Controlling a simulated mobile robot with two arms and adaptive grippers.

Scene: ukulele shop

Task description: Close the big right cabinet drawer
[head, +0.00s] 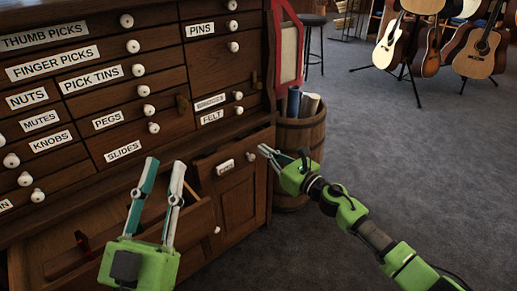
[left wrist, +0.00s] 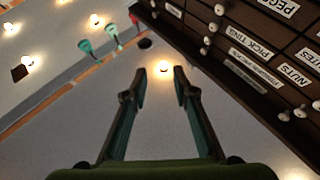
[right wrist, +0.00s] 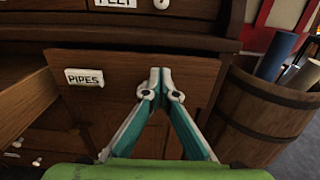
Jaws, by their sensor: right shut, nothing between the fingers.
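The big right drawer (head: 236,158), labelled "PIPES" in the right wrist view (right wrist: 118,82), sits low on the right side of the dark wooden cabinet. It stands partly pulled out, with a strip of its top edge showing. My right gripper (head: 263,149) is shut and empty, its fingertips at the drawer front near the round knob (head: 251,157). In the right wrist view its tips (right wrist: 160,76) cover the knob's area, and I cannot tell whether they touch. My left gripper (head: 165,163) is open and empty, raised over the lower left drawer; its fingers also show apart in the left wrist view (left wrist: 160,72).
Another drawer (head: 196,222) at the lower left stands wide open with items inside. A wooden barrel (head: 301,137) holding rolls stands close to the cabinet's right side. A stool and guitars on stands (head: 388,45) are farther back. The grey carpet (head: 400,140) is otherwise clear.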

